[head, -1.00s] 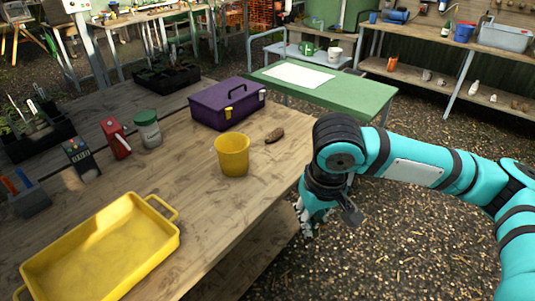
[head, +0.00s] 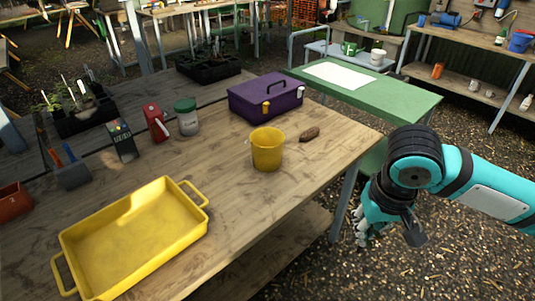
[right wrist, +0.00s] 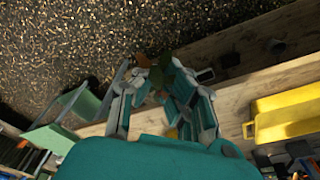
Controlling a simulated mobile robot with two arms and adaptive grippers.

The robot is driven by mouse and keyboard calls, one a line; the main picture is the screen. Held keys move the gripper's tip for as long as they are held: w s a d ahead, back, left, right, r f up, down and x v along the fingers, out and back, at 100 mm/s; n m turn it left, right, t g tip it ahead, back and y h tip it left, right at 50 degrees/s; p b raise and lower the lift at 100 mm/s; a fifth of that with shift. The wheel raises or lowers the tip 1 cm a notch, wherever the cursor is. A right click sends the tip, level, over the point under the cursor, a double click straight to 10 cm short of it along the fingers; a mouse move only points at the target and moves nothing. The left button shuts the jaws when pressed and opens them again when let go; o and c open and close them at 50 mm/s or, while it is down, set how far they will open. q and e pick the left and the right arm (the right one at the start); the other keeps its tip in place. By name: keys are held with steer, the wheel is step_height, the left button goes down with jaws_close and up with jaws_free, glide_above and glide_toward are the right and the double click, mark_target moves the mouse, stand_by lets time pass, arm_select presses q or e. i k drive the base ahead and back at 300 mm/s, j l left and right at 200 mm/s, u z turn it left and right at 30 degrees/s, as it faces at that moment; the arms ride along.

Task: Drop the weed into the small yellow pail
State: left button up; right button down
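The small yellow pail (head: 267,150) stands upright on the wooden table, near its right end. My right gripper (head: 368,228) hangs off the table's right edge, to the right of the pail and pointing down. In the right wrist view its fingers (right wrist: 158,85) converge on a small bunch of green and orange-brown leaves, which looks like the weed (right wrist: 184,73). The weed cannot be made out in the head view. The inside bottom of the pail is hidden. My left gripper is not in view.
A large yellow tray (head: 135,235) lies at the table's front left. A purple toolbox (head: 262,99) stands behind the pail, and a brown lump (head: 310,134) lies right of it. A green-lidded jar (head: 187,120) and a red can (head: 155,123) stand left. The tabletop between tray and pail is clear.

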mark_target(276, 164)
steer(key=i+l, duration=0.85)
